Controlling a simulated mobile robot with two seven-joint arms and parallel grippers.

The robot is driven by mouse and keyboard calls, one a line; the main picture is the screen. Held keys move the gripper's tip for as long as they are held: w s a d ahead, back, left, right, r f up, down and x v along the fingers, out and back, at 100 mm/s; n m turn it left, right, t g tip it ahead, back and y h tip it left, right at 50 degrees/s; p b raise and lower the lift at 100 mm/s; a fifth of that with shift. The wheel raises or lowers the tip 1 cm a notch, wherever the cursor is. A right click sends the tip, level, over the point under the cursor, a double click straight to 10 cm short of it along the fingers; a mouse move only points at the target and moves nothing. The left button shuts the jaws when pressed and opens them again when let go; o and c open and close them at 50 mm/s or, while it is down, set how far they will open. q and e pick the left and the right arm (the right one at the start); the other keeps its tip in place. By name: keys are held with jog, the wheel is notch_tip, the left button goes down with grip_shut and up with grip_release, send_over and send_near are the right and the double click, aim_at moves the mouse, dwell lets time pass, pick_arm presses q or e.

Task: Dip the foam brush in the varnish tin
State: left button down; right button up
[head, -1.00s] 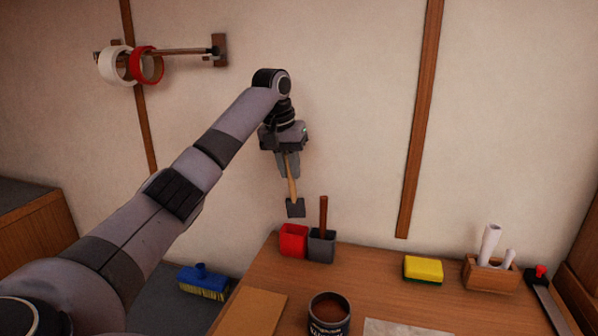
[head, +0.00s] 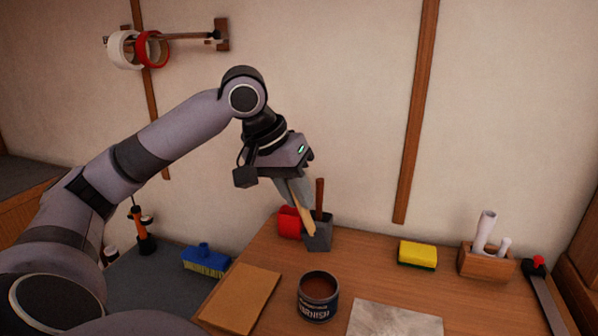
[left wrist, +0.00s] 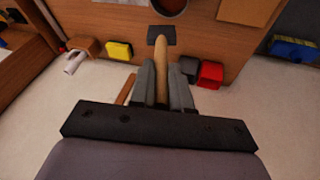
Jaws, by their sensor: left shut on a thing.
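My left gripper (head: 294,191) is shut on the foam brush (head: 304,210) by its pale wooden handle. The open varnish tin (head: 318,306), dark with white lettering and brown varnish inside, stands on the table, nearer me than the brush. Part of it shows in the left wrist view (left wrist: 169,7). My right gripper is not in view.
A yellow sponge (head: 417,255) sits farther right.

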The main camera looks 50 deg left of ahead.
pick_arm(q)
jog(key=shift+s+d+f, duration=0.35)
jog(key=shift+s+d, duration=0.4)
jog(key=shift+d, duration=0.15)
jog(key=shift+f, duration=0.1)
notch_tip(320, 180, down, 6)
jog(key=b, duration=0.6)
jog(key=shift+f+b, duration=0.5)
jog(key=shift+b, duration=0.2)
jog(key=shift+s+d+f, duration=0.1)
dwell(1.4)
notch_tip(320, 180, up, 7)
jog(key=p, duration=0.8)
